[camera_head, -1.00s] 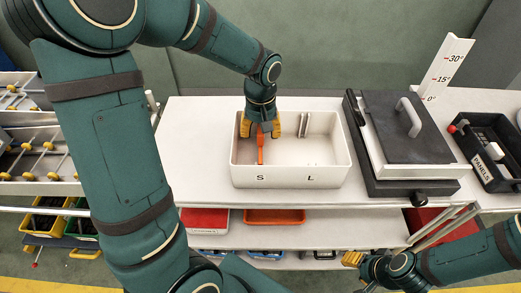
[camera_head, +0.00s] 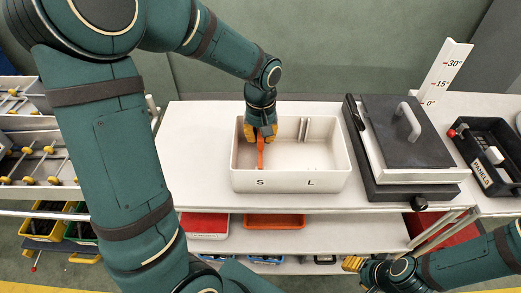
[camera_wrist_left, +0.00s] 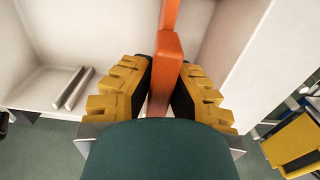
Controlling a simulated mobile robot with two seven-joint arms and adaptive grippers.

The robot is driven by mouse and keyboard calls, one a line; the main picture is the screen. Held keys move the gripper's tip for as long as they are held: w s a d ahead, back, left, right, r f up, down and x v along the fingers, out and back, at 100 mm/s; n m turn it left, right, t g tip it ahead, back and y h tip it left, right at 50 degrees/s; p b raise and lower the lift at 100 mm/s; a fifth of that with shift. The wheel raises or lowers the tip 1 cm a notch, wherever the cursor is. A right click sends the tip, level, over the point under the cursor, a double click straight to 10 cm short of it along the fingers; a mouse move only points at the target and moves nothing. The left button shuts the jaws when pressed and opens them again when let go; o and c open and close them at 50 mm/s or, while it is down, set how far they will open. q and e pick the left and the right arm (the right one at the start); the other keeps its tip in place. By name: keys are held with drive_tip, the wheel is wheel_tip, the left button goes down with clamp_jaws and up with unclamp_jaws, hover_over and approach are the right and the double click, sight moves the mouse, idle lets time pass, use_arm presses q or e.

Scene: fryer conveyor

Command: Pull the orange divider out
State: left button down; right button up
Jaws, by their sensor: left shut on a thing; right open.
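The orange divider (camera_head: 260,151) stands in the white bin (camera_head: 318,181), toward its left side, above the S mark. My left gripper (camera_head: 260,134) reaches down into the bin from above and is shut on the divider's top part. In the left wrist view the orange divider (camera_wrist_left: 167,62) runs between the two yellow fingers of my left gripper (camera_wrist_left: 168,82). My right gripper (camera_head: 352,263) is open and empty at the lower right, in front of the table.
A pale slotted holder (camera_head: 304,128) is on the bin's back wall. A dark press with a grey handle (camera_head: 408,122) stands right of the bin. A black box marked PANELS (camera_head: 482,172) lies further right. The white table (camera_head: 195,135) is clear left of the bin.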

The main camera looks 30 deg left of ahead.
use_arm(q)
drive_tip(key=shift+r+p, duration=0.7)
drive_tip(key=shift+r, duration=0.2)
use_arm(e)
drive_tip(key=shift+r, duration=0.75)
use_arm(q)
drive_tip(key=shift+r, duration=0.1)
use_arm(e)
drive_tip(key=shift+w, duration=0.15)
use_arm(q)
drive_tip(key=shift+r+p, duration=3.05)
drive_tip(key=shift+r, duration=0.75)
drive_tip(key=shift+r+p, duration=0.9)
drive_tip(key=shift+r, duration=0.25)
use_arm(e)
wheel_tip(320, 180, up, 8)
drive_tip(key=w, duration=0.1)
drive_tip(key=shift+w+d+t, duration=0.25)
drive_tip(key=shift+w+t, duration=0.05)
drive_tip(key=shift+w, duration=0.1)
use_arm(q)
wheel_tip(320, 180, up, 3)
drive_tip(key=shift+f+p, duration=0.1)
drive_tip(key=shift+p, duration=1.05)
use_arm(e)
wheel_tip(320, 180, up, 2)
drive_tip(key=shift+r, duration=0.2)
